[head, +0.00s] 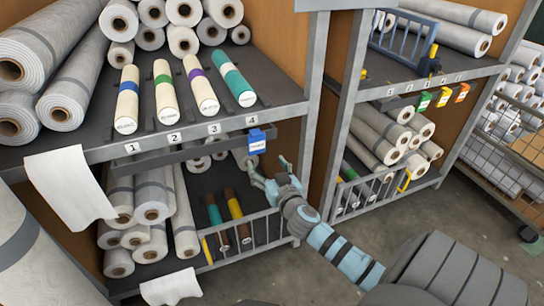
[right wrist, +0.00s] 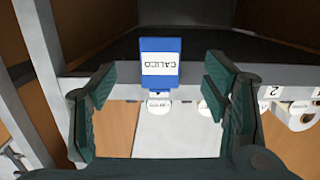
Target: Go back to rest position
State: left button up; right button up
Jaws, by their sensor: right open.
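My right gripper (head: 268,169) is open and empty in the head view, just below and right of a blue tag (head: 257,139) on the rail under the numbered shelf. In the right wrist view, the open fingers of my right gripper (right wrist: 160,88) stand to the left and right of this blue tag (right wrist: 160,55), which reads CALICO upside down. The tag appears beyond the fingertips, at the shelf edge, and I see no contact. My right arm reaches in from the lower right. My left gripper is not in view.
The numbered shelf (head: 205,126) holds several banded rolls. Below it, a railed lower shelf (head: 240,238) holds more rolls. A second rack (head: 355,75) stands to the right, with green and orange tags. The floor (head: 425,205) at the right is open, with a wire cart (head: 505,165) beyond.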

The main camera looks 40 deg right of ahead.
jog(key=f+v, duration=0.1)
jog(key=v, duration=0.4)
jog(key=s+d+f+n+g+y+p, duration=0.1)
jog(key=s+f+n+g, duration=0.3)
jog(key=f, duration=0.8)
jog(key=s+d+f+n+g+y+p, duration=0.1)
jog(key=s+f+n+g+p, duration=0.15)
jog(key=s+f, duration=0.6)
jog(key=s+a+f+g+y+p, duration=0.1)
jog(key=s+a+f+g, duration=0.1)
jog(key=s+f, duration=0.45)
jog(key=s+a+f+g+p, duration=0.1)
jog(key=s+a+f+g, duration=0.2)
jog(key=s+f, duration=0.35)
pick_arm(q)
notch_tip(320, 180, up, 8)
jog(key=p, duration=0.3)
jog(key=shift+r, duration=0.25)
pick_arm(e)
jog(key=s+a+f+m+g+y, duration=0.1)
jog(key=s+a+f+m+g, duration=0.1)
jog(key=s+a, duration=0.6)
jog(key=s+g, duration=0.1)
jog(key=s, duration=0.5)
jog(key=shift+a+f+y, duration=0.3)
jog(key=shift+a+f, duration=0.05)
jog(key=shift+a, duration=0.05)
jog(key=shift+s, duration=0.1)
